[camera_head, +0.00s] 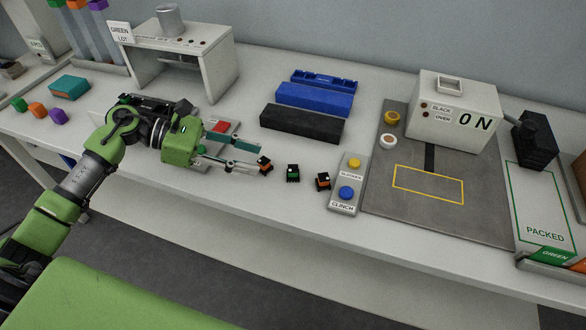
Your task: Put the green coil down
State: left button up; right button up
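A small black block with green on it (292,173), which looks like the green coil, rests on the white table in front of the black bin. A similar black block with orange (323,181) stands to its right, and another black and orange block (264,163) is to its left. My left gripper (259,159) is low over the table, fingers apart and pointing right. Its fingertips are close to the left black and orange block; I cannot tell whether they touch it. The green block is beyond the fingertips, apart from them. My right gripper is out of view.
A button box (346,182) with yellow and blue buttons stands right of the blocks. A grey mat (431,211) with a yellow outline lies beyond it, before a white oven box (455,112). Blue (314,97) and black (301,123) bins stand behind.

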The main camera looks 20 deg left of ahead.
aim_at(289, 168)
pick_arm(q)
jog(key=x, duration=0.3)
jog(key=shift+d, duration=0.15)
jog(key=p+x, duration=0.3)
jog(key=x, duration=0.1)
jog(key=shift+w+d, duration=0.15)
jog(key=shift+d, duration=0.25)
jog(key=shift+d+f, duration=0.2)
jog(key=shift+f, duration=0.1)
grip_shut()
